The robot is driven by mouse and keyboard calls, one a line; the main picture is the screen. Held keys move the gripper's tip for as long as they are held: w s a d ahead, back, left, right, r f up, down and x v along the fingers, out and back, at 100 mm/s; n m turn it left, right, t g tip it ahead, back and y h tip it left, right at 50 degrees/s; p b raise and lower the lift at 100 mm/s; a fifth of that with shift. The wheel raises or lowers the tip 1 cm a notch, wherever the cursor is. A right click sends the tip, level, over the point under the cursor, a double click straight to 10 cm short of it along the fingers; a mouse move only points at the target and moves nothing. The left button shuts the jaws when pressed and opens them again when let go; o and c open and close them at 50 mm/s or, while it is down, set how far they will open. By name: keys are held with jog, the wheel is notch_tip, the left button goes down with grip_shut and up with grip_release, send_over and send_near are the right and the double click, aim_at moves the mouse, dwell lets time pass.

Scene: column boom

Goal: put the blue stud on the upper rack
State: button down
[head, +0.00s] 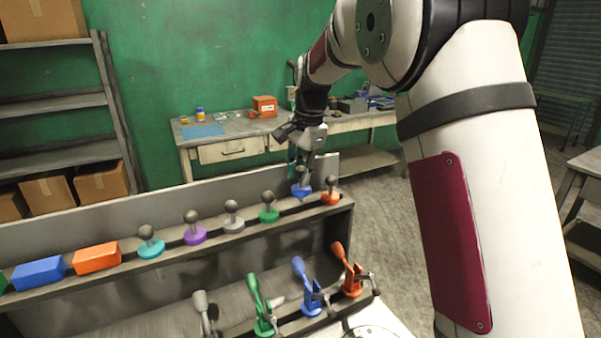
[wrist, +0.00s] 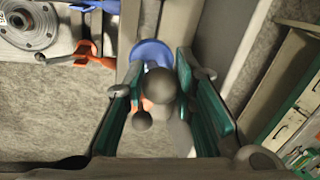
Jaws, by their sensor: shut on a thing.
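The blue stud (head: 301,191), a blue disc with a grey ball-topped stem, is between the fingers of my gripper (head: 303,168). In the wrist view its blue disc (wrist: 151,50) shows beyond the grey ball, with the green-sided fingers of my gripper (wrist: 158,82) shut on it. In the head view the stud looks roughly upright, near the right end of the upper rack (head: 70,279), between the green stud (head: 268,213) and the orange stud (head: 331,197). Its disc appears slightly above their row. I cannot tell whether it touches the rack.
Purple (head: 195,235), grey (head: 233,225) and teal (head: 151,247) studs stand farther left, beside orange (head: 97,258) and blue (head: 39,271) blocks. Several lever clamps, including an orange one (head: 346,270), stand below. A workbench (head: 225,151) stands behind.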

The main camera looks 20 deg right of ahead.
aim_at(300, 188)
jog(key=shift+f, duration=0.35)
jog(key=shift+f, duration=0.35)
jog(key=shift+f, duration=1.35)
jog(key=shift+f+b, duration=0.25)
jog(key=shift+b, duration=0.05)
jog(key=c, duration=1.6)
grip_release()
jog(key=shift+r, duration=0.15)
jog(key=shift+r+p, duration=0.45)
jog(key=shift+r, duration=3.2)
jog(key=shift+o, duration=0.2)
